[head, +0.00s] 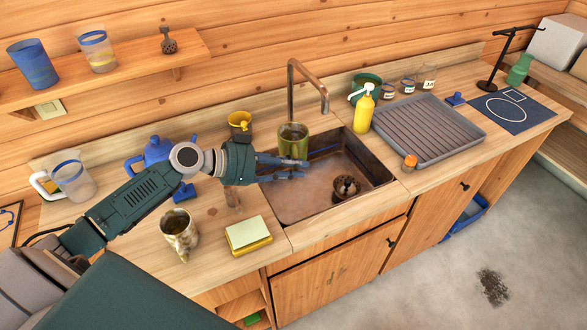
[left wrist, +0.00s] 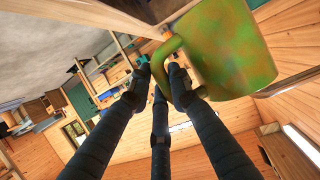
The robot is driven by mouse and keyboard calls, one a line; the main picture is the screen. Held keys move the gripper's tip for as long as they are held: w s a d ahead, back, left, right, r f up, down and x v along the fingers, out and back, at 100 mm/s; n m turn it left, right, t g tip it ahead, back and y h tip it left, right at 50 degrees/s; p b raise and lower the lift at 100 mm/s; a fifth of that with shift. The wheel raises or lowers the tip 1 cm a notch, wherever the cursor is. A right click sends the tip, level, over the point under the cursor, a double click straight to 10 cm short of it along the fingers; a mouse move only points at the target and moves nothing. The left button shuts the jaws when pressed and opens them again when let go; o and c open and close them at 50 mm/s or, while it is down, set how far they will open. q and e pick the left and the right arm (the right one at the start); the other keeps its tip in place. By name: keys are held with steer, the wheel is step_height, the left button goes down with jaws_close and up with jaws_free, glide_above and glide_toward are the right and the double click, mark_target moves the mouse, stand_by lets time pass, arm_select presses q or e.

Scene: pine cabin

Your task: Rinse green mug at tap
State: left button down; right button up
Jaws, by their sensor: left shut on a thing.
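The green mug (head: 293,141) is upright over the left part of the metal sink (head: 335,203), just below and in front of the copper tap (head: 311,79). My left gripper (head: 286,168) is shut on it from the left. In the left wrist view the mug (left wrist: 232,48) shows large, with brownish mottling, and the fingers of my left gripper (left wrist: 160,72) close around its handle. A dark round strainer (head: 346,187) lies in the basin. My right gripper is out of view.
A yellow soap bottle (head: 364,112) and a grey drying tray (head: 430,132) stand right of the sink. A blue teapot (head: 158,150), a mottled mug (head: 179,232) and sponges (head: 248,235) are on the left counter.

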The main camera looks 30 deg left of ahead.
arm_select(q)
steer(key=w+d+f+b, duration=0.1)
steer(key=w+b, duration=0.3)
steer(key=w, duration=0.2)
steer(key=w+d+f+b, duration=0.1)
steer(key=w+d+b, duration=0.1)
steer(key=w+b, duration=0.3)
steer(key=shift+w+d+f, duration=0.3)
steer(key=shift+w+f, duration=0.05)
steer(key=shift+w, duration=0.25)
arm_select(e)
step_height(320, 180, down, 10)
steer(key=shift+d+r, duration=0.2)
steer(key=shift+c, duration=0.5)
